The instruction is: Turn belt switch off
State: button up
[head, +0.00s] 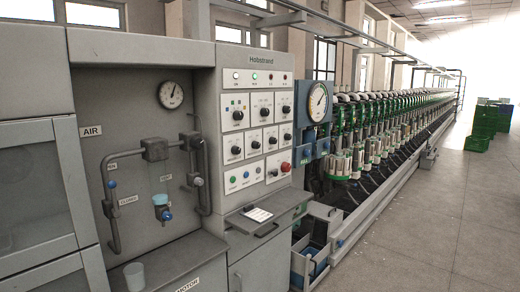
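The grey control panel (259,130) of the winder stands in the middle of the head view. It carries several black rotary knobs (238,115) on white plates in rows. A row of small lamps runs along its top, with a green one (255,76) that looks lit. Lower down are green, blue and white buttons (233,181) and a red knob (285,167). The labels are too small to read, so I cannot tell which control is the belt switch or how it is set. My gripper is not in view.
A shelf with a white card (257,214) juts out below the panel. Left of it, a recess holds pipes, valves and a gauge (171,95). A glass-doored cabinet (35,190) stands at far left. Open drawers (322,213) stick out at right.

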aim_at(272, 141)
jog(key=i+z, duration=0.1)
jog(key=i, duration=0.5)
jog(key=i+j, duration=0.15)
jog(key=i, duration=0.5)
jog(key=i+z, duration=0.15)
jog(key=i, duration=0.45)
